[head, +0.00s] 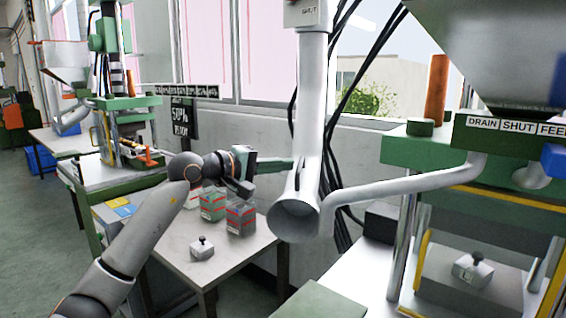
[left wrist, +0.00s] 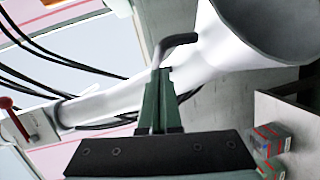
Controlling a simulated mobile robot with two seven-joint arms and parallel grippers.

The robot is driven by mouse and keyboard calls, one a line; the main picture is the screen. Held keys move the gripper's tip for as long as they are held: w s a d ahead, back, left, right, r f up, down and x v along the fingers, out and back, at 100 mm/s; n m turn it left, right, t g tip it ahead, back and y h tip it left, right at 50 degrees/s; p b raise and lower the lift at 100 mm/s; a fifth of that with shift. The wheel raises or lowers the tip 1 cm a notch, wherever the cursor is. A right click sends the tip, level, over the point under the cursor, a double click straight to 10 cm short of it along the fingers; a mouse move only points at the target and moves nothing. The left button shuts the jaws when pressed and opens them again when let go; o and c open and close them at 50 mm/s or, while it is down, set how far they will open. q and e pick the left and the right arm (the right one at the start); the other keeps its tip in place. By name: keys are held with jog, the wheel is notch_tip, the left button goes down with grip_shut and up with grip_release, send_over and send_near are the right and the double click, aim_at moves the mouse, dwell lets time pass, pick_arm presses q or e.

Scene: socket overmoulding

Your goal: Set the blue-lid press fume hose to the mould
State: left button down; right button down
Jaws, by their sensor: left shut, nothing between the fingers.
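The white fume hose (head: 312,110) hangs down in the middle of the head view, its wide flared mouth (head: 294,219) facing me. The flared mouth also shows at the top right in the left wrist view (left wrist: 275,25). My left gripper (head: 292,163) reaches from the left to the hose just above the mouth. Its green fingers (left wrist: 162,75) are shut and empty, against or close to a bent grey handle (left wrist: 178,41) on the hose; contact is unclear. The press at right has a blue part (head: 553,161), and a grey mould block (head: 472,272) on its bed. My right gripper is out of view.
A bent white pipe (head: 410,191) runs between the hose and the press. Black cables (head: 345,110) hang behind. Another press (head: 115,105) stands far left.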

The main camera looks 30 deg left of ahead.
pick_arm(q)
jog(key=shift+w+d, duration=0.1)
jog(key=shift+d, duration=0.15)
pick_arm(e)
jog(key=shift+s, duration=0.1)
pick_arm(q)
jog(key=d, duration=0.1)
jog(key=w+d+p, duration=0.1)
jog(key=d, duration=0.2)
jog(key=shift+w+d+r, duration=0.1)
jog(key=shift+w+d, duration=0.25)
jog(key=shift+d, duration=0.2)
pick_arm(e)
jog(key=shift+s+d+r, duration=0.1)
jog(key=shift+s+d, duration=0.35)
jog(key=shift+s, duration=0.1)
pick_arm(q)
jog(key=shift+s, duration=0.1)
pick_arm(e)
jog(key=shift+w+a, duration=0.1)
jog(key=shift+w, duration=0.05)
